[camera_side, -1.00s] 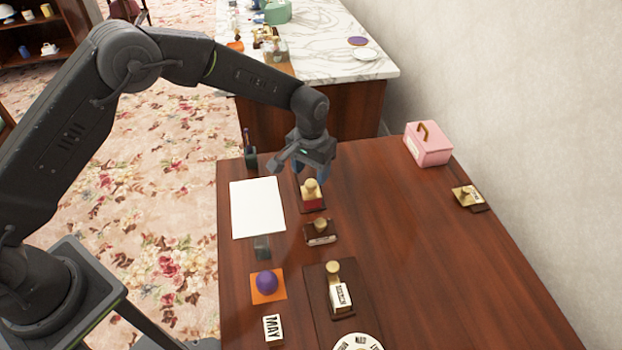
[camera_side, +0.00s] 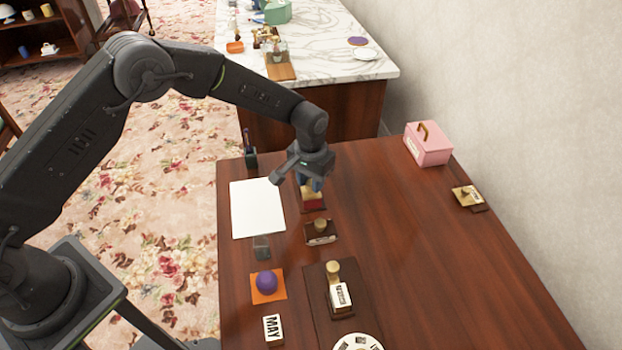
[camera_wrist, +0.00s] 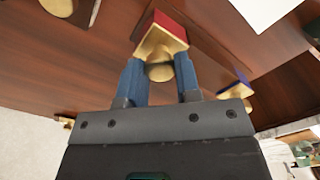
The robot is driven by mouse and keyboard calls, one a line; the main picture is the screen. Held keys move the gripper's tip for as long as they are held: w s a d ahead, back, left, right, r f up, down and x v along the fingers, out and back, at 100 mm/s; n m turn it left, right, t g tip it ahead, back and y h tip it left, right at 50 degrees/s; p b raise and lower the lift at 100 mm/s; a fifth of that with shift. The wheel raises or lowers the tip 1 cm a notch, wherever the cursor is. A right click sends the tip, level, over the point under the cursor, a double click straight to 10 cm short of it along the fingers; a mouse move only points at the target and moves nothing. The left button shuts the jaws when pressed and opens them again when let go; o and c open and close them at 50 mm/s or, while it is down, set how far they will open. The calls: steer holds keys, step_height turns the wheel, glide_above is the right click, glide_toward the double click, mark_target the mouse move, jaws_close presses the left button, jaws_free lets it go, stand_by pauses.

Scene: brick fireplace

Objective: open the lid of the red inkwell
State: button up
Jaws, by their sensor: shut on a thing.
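The red inkwell (camera_side: 313,205) stands on the wooden desk, right of the white paper. It has a red body and a gold lid with a round knob. My gripper (camera_side: 312,184) is directly over it, its blue fingers down around the knob. In the wrist view, my gripper (camera_wrist: 159,76) is shut on the knob of the gold lid (camera_wrist: 157,42), one finger on each side. The red body (camera_wrist: 172,23) shows just beyond the lid. The lid appears to rest on the body. The fingers hide most of the knob in the side view.
A dark inkwell (camera_side: 320,231) with a gold knob stands close in front. A blue-and-gold item (camera_wrist: 236,90) is beside my gripper in the wrist view. The white paper (camera_side: 258,208) lies left. A pink box (camera_side: 428,145) stands at the back right. The desk's right side is mostly clear.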

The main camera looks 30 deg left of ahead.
jaws_close()
steer(key=shift+w+a, duration=1.55)
steer(key=o, duration=0.7)
jaws_free()
step_height(320, 180, up, 14)
